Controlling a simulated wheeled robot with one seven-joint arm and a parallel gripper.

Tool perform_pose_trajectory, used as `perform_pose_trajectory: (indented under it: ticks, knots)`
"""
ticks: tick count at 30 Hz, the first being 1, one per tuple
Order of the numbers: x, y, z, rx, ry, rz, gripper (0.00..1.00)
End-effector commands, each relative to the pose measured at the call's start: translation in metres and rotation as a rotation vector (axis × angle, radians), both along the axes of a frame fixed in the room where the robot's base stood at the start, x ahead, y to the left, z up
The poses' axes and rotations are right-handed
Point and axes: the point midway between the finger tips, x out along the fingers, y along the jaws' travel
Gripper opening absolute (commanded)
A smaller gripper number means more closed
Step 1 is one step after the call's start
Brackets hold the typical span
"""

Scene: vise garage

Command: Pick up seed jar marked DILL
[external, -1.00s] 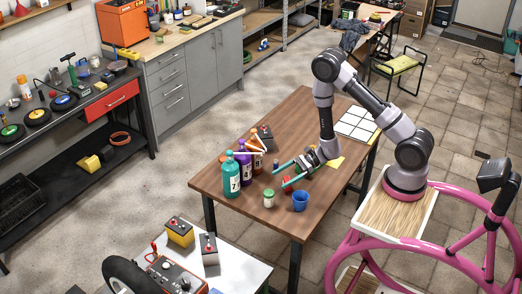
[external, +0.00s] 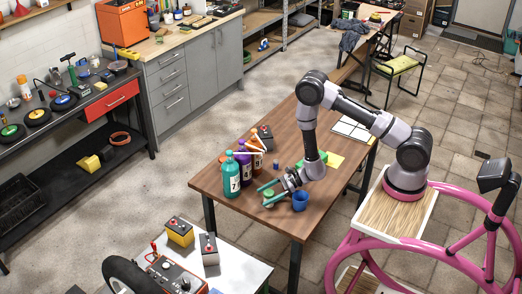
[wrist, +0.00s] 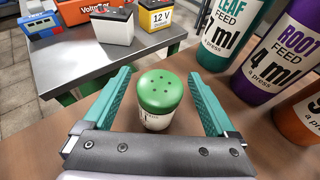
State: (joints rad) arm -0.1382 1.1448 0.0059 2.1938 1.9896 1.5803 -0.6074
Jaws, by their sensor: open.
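A small seed jar with a green lid pierced with holes (wrist: 161,92) stands upright on the brown table. In the wrist view it is between the two teal fingers of my gripper (wrist: 158,76), with a gap on each side. Only a strip of its pale label shows above the gripper body, and I cannot read a name on it. In the external view the jar's green lid (external: 268,193) shows between the fingers of my gripper (external: 266,195), low over the table's near part. My gripper is open and holds nothing.
A blue cup (external: 300,201) stands close to the right of my gripper. Teal (external: 232,176), purple (wrist: 274,45) and orange bottles stand behind and left of it. A yellow sheet (external: 335,161) and white grid (external: 352,129) lie farther back. The table's front edge is near.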

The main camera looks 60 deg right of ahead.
Motion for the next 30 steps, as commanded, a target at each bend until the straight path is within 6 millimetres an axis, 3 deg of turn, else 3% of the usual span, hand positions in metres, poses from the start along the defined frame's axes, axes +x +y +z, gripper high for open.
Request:
perform_pose_trajectory:
  ticks: [4,11,14,18,19,30]
  knots:
    - [0.0082,0.0100,-0.0058,0.000,0.001,0.000,0.92]
    - [0.0094,0.0111,-0.0062,0.000,0.001,-0.001,0.92]
    - [0.0093,0.0111,-0.0061,0.000,0.001,0.000,0.61]
    - [0.0093,0.0110,-0.0061,0.000,0.001,0.000,0.08]
    - [0.0093,0.0110,-0.0061,0.000,0.001,0.000,0.01]
    - [0.0101,0.0111,0.0022,0.000,-0.002,-0.001,0.00]
